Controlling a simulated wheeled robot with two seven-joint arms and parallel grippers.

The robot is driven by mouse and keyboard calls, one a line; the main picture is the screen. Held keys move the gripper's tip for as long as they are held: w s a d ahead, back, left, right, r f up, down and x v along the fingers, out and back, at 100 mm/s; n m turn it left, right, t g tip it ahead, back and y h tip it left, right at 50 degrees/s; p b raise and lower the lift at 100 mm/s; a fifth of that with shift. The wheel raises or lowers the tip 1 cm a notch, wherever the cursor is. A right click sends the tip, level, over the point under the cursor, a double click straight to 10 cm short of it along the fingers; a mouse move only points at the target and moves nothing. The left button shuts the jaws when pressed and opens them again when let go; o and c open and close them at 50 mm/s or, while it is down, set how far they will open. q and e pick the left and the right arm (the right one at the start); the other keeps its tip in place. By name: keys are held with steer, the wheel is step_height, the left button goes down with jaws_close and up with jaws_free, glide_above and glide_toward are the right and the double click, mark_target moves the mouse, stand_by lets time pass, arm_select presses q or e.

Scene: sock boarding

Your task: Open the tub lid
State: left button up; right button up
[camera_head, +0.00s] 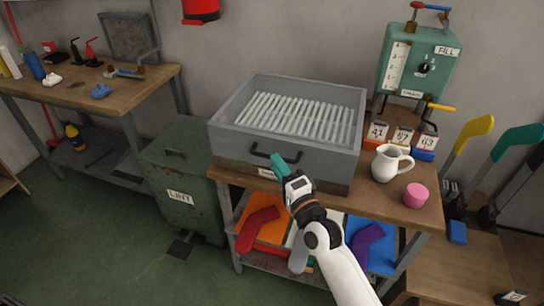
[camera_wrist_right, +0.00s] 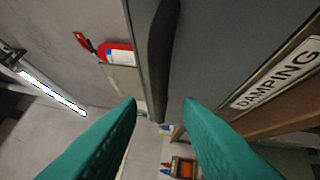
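The grey metal tub (camera_head: 228,137) stands on the wooden bench, with a row of white slats (camera_head: 300,118) showing in its top. I cannot tell which part is the lid. A black bar handle (camera_head: 272,154) is on its front face. My right gripper (camera_head: 279,166) is just in front of and below the handle. In the right wrist view, its teal fingers (camera_wrist_right: 160,103) are spread apart, with the dark handle (camera_wrist_right: 162,50) beyond and between the tips. I cannot tell whether they touch it. A "DAMPING" label (camera_wrist_right: 280,75) is beside it. My left gripper is out of view.
A white jug (camera_head: 386,164) and a pink cylinder (camera_head: 414,195) stand on the bench (camera_head: 350,200) right of the tub. A green gauge box (camera_head: 420,60) is behind. Coloured socks, including a red one (camera_head: 258,228), lie below. A green LINT bin (camera_head: 182,180) is at left.

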steer(key=shift+x, duration=1.95)
steer(key=shift+f, duration=0.1)
jaws_close()
